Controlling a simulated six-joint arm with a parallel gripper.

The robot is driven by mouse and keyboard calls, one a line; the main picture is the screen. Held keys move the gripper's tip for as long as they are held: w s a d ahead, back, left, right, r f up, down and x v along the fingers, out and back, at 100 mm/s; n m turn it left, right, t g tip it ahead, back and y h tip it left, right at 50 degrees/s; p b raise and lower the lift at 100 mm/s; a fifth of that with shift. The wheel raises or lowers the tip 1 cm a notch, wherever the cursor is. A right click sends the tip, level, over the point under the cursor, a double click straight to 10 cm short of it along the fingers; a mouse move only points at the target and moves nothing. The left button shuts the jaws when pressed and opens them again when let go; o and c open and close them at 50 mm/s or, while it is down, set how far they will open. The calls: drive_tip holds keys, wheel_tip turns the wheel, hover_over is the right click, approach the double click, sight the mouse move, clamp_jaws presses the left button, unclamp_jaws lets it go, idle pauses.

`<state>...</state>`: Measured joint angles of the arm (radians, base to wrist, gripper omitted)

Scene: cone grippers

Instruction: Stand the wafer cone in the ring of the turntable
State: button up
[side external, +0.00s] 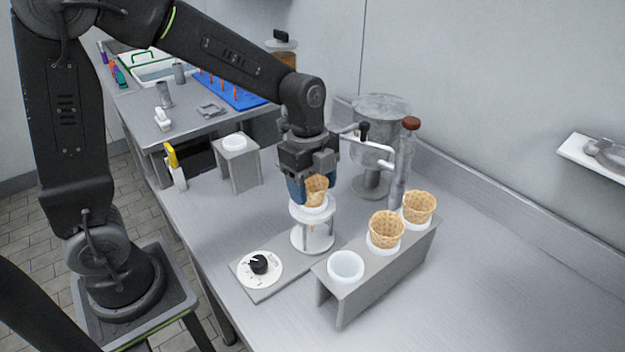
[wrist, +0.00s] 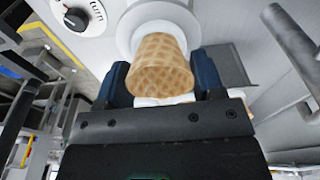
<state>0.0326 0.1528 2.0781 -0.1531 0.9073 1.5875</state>
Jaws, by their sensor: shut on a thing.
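My gripper (side external: 308,188) is shut on a wafer cone (side external: 317,188), with its blue fingers on either side of it. The cone is upright, mouth up, directly over the white ring (side external: 298,213) of the turntable (side external: 313,238). Whether the cone rests on the ring cannot be told.
A grey rack (side external: 350,295) in front right has an empty white holder (side external: 345,267) and two more cones (side external: 386,229) (side external: 419,207). A dial (side external: 259,265) lies front left of the turntable. A dispenser with a lever (side external: 372,152) stands behind right. The table's right side is clear.

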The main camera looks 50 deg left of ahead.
drive_tip(key=shift+f, duration=0.25)
drive_tip(key=o, duration=0.7)
drive_tip(key=shift+o, duration=0.2)
drive_tip(key=shift+r, duration=0.1)
wheel_tip(320, 180, up, 14)
drive_tip(key=a, duration=0.1)
drive_tip(key=shift+a+f, duration=0.2)
drive_tip(key=shift+a, duration=0.1)
drive_tip(key=shift+s, duration=0.1)
